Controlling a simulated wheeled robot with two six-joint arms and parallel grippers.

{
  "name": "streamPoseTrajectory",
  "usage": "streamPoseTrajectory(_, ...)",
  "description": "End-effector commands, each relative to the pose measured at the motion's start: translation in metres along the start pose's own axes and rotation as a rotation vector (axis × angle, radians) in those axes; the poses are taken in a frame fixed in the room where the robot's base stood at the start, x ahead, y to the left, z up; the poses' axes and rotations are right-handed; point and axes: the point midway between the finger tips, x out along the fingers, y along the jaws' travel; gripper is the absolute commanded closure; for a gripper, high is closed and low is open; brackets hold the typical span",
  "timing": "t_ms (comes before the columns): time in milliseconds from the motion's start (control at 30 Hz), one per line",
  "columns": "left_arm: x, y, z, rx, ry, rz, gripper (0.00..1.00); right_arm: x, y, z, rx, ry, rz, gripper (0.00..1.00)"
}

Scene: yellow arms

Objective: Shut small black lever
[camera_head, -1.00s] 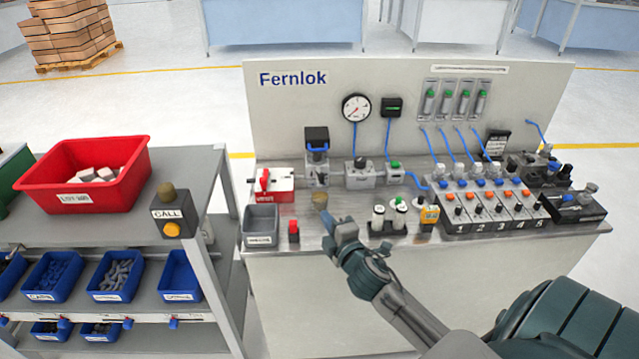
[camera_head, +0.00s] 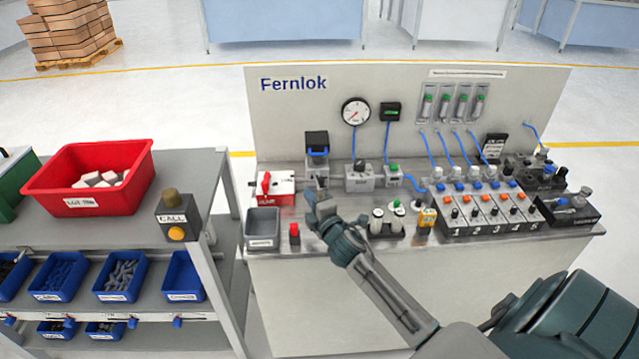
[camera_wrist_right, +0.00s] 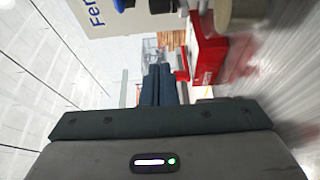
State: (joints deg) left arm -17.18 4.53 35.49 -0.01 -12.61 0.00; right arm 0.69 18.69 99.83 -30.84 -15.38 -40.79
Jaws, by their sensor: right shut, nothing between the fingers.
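My right gripper (camera_head: 312,200) is shut and empty above the front left of the bench top, right of the red lever valve. In the right wrist view its two dark fingers (camera_wrist_right: 157,85) lie side by side, with the red valve blurred to their right. Small black parts stand on the bench: a black knob or lever on the grey valve body (camera_head: 360,165) in the middle, and black handles on the blocks at the far right (camera_head: 562,205). I cannot tell which is the small black lever, or how it is set. My left gripper is out of view.
The red lever valve (camera_head: 267,188), grey bin (camera_head: 262,228) and red button (camera_head: 294,234) are left of my gripper. Round controls (camera_head: 377,220) and numbered valve blocks (camera_head: 480,215) are right. The upright panel (camera_head: 300,115) closes the back.

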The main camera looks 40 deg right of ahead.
Motion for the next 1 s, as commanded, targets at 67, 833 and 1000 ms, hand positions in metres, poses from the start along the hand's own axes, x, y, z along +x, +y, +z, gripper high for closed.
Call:
streamPoseTrajectory(67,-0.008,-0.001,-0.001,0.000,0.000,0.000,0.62,0.017,0.004,0.000,0.001,-0.002,0.000,1.00)
streamPoseTrajectory(833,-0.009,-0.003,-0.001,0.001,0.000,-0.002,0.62,0.026,-0.001,0.039,-0.001,0.000,0.000,1.00)
streamPoseTrajectory(1000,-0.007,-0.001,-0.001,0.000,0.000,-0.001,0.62,0.025,-0.001,0.042,-0.001,0.000,-0.001,1.00)
